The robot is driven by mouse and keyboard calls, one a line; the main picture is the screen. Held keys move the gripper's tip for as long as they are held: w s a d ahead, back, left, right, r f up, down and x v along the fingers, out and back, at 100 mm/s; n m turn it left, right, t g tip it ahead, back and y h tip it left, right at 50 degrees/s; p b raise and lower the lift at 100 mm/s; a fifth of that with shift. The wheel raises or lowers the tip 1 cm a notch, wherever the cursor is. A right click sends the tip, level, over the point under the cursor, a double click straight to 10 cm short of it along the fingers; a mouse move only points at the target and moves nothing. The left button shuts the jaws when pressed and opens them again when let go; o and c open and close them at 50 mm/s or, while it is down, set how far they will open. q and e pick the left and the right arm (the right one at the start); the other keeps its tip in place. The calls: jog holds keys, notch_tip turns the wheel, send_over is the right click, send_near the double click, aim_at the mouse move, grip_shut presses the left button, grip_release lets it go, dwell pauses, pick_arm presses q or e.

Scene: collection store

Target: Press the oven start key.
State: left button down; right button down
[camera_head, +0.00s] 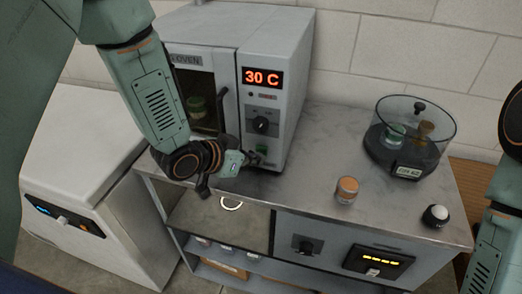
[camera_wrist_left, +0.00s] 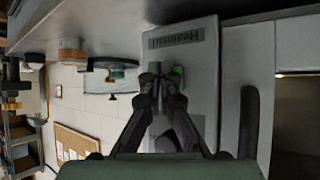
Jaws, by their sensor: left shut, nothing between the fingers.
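The grey oven (camera_head: 276,50) stands on the bench at the back left, with a lit red "30 C" display (camera_head: 262,77) and a dark knob (camera_head: 262,122) below it. The green start key (camera_head: 263,149) is low on the panel. It also shows in the left wrist view (camera_wrist_left: 178,74), partly behind the fingers. My left gripper (camera_head: 256,160) is shut and empty, its fingertips close to the key. In the wrist view the fingertips (camera_wrist_left: 157,76) overlap the panel beside the green key. I cannot tell whether they touch it. My right gripper is out of view.
A glass desiccator (camera_head: 410,135), an orange-lidded jar (camera_head: 347,190) and a white-topped device (camera_head: 435,215) stand on the bench to the right. The bench in front of the oven is mostly clear. A white cabinet (camera_head: 85,170) stands at left.

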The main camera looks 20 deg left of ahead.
pick_arm(q)
jog(key=shift+s, duration=0.35)
jog(key=shift+s, duration=2.45)
jog(key=shift+a, duration=0.1)
jog(key=s+a+f+n+g+y+b, duration=0.3)
jog(key=s+f+b, duration=0.3)
jog(key=s+f, duration=0.8)
jog(key=s+a+f+n+g+y+b, duration=0.2)
jog(key=s+a+f+g+b, duration=0.3)
jog(key=s+f, duration=0.9)
notch_tip(320, 180, down, 2)
jog(key=shift+s+f+n+g+y+b, duration=0.1)
jog(key=shift+s+n+g+y+b, duration=0.15)
jog(key=shift+n+g+y+b, duration=0.4)
